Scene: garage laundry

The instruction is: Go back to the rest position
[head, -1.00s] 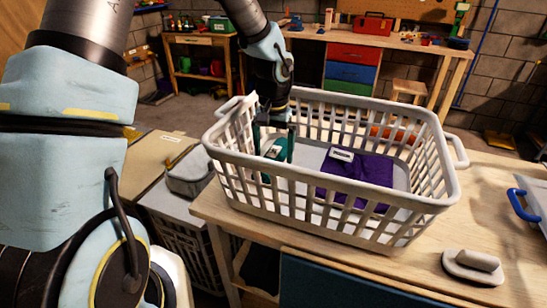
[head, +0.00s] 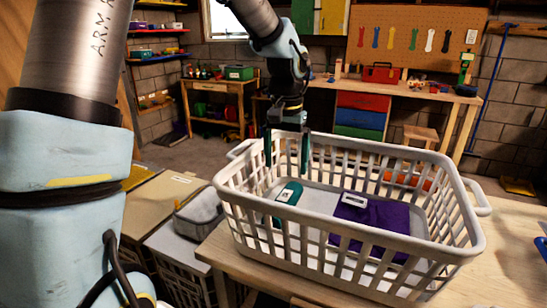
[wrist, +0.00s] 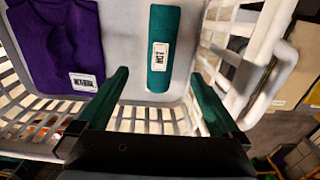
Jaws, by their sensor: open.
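My gripper (head: 287,152) is open and empty, its two dark green fingers pointing down over the left part of the white laundry basket (head: 352,253). In the wrist view the fingers (wrist: 155,98) stand wide apart, with nothing between their tips. Below it, a rolled teal cloth (head: 289,193) with a white label lies in the basket's left end. It also shows in the wrist view (wrist: 163,30). A folded purple cloth (head: 380,222) with a white label lies to its right in the basket, seen in the wrist view too (wrist: 60,40).
The basket stands on a wooden table (head: 500,270). A grey pouch (head: 202,213) sits on a bin to the left. A workbench with a red toolbox (head: 381,73) and coloured drawers (head: 360,116) stands at the back. A blue handle shows at the right edge.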

